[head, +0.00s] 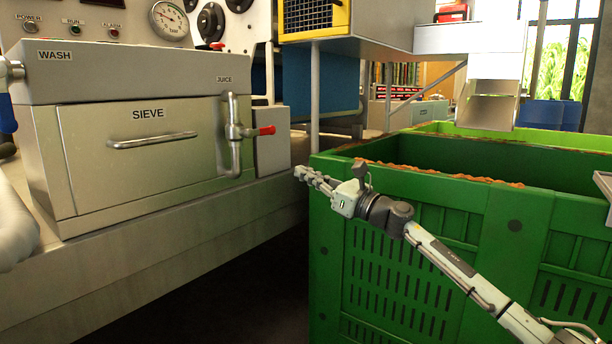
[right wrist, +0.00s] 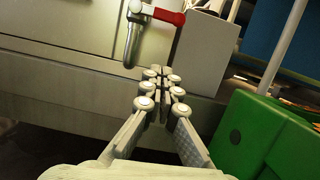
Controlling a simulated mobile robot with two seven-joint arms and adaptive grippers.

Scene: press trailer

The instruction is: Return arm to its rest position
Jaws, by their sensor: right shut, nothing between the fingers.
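My right arm reaches in from the lower right of the head view, in front of the green crate. My right gripper (head: 312,177) points left toward the sieve machine and is shut and empty. In the right wrist view its fingers (right wrist: 163,88) are together, below the juice valve with the red handle (right wrist: 168,16) and apart from it. The juice valve (head: 235,135) also shows in the head view, left of the gripper. At the left edge of the head view a pale arm part of mine shows; the left gripper itself is not visible.
The sieve drawer (head: 150,150) is shut under the wash tray (head: 130,70). A large green crate (head: 440,235) stands close behind and below my right arm; its near wall also shows in the right wrist view (right wrist: 240,135). A metal chute (head: 488,103) hangs above the crates.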

